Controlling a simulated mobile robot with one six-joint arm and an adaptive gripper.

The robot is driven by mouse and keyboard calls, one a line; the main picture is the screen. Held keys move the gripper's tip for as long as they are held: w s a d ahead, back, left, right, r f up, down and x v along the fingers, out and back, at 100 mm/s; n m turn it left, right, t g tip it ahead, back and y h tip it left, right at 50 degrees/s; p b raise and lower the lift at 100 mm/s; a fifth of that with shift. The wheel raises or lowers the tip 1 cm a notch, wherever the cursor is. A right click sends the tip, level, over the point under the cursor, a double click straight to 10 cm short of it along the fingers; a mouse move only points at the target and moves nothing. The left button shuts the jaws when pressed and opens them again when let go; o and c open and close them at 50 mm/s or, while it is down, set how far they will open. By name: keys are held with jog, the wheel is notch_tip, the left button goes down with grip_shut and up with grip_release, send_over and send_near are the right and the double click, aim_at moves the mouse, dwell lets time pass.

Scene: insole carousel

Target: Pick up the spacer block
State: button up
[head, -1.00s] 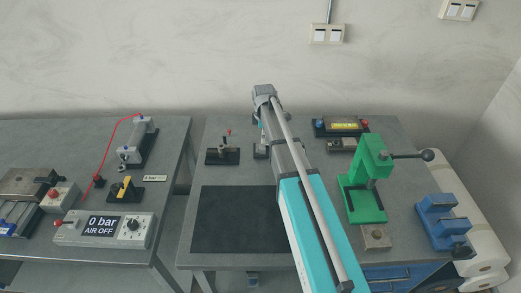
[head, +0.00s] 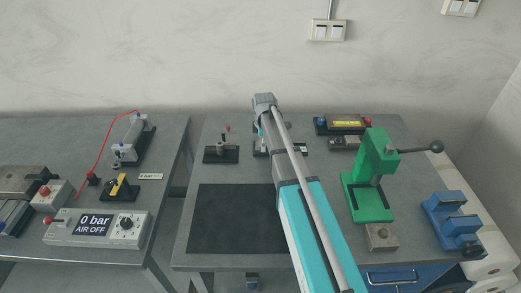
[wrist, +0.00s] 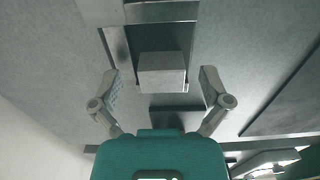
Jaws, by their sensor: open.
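A pale grey block (wrist: 162,72), which looks like the spacer block, sits on a dark, metal-edged fixture (wrist: 117,48) in the wrist view. My gripper (wrist: 160,84) is open, with one finger on each side of the block and a visible gap on both sides. I cannot tell its height relative to the block. In the head view, my arm hides the gripper and most of the fixture behind the dark mat.
A dark mat (head: 235,220) lies on the bench, with a small black-based stand (head: 221,153) behind it. A green press (head: 373,180) and a blue holder (head: 452,222) stand to the right. A control box (head: 98,228) is on the left bench.

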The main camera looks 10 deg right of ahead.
jog(key=shift+c, duration=0.2)
dwell(0.4)
grip_shut()
dwell(0.3)
jog(key=shift+r, duration=0.15)
notch_tip(320, 180, up, 3)
jog(key=p, duration=0.3)
jog(key=s+r+p, duration=0.9)
jog(key=s+p, duration=0.1)
jog(key=s, duration=0.4)
jog(key=shift+d+r, duration=0.35)
